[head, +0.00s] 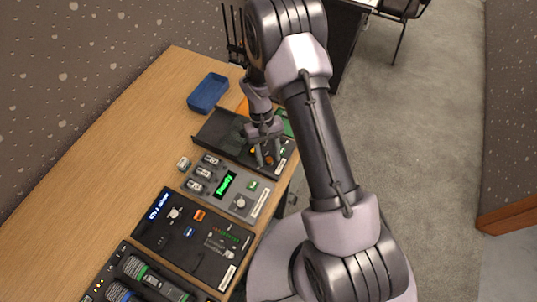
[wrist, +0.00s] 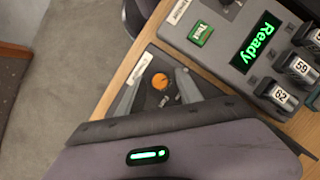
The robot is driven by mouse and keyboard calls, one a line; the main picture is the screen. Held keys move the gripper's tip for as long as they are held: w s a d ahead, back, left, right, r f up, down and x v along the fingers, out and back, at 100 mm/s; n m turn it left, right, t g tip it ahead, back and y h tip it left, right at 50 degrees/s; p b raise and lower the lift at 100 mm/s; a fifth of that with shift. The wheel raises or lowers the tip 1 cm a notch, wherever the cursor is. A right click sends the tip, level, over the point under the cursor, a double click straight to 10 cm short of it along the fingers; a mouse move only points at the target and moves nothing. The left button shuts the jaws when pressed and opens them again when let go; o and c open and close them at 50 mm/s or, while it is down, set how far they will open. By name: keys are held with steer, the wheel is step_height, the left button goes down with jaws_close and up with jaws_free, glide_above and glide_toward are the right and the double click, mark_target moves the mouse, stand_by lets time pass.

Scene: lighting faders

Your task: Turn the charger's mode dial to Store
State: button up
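The charger is a grey unit (head: 213,198) with a lit green "Ready" display (head: 226,184), and part of it shows at the upper right of the wrist view. My gripper (head: 267,163) is beyond the charger, low over a neighbouring black unit (head: 216,130). In the wrist view its two fingers (wrist: 156,92) are spread apart, with an orange knob (wrist: 160,81) of that unit between them. Contact with the knob cannot be told.
Nearer are a black panel (head: 180,240) and a microphone case (head: 118,275). A blue tray (head: 208,92) lies farther back. The table's left side is clear.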

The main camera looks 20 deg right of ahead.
steer(key=p+v, duration=0.5)
steer(key=v, duration=1.2)
steer(key=shift+w+r, duration=0.15)
steer(key=shift+r, duration=0.05)
steer(key=s+a+r+m+t+y+b, duration=0.1)
steer(key=s+r+t+b, duration=0.15)
steer(key=r, duration=0.55)
steer(key=s+a+r+m+t+b, duration=0.1)
steer(key=s+r+t, duration=0.1)
steer(key=s+r, duration=0.35)
steer(key=s+a+r+m+t+b, duration=0.1)
steer(key=s+r+t+b, duration=0.1)
steer(key=s, duration=0.5)
steer(key=s+a+r+m+t+y+b, duration=0.1)
steer(key=s+r+t, duration=0.1)
steer(key=s, duration=0.4)
steer(key=shift+s+r+m+t+b, duration=0.3)
steer(key=shift+s+t+b, duration=0.1)
steer(key=shift+t, duration=0.45)
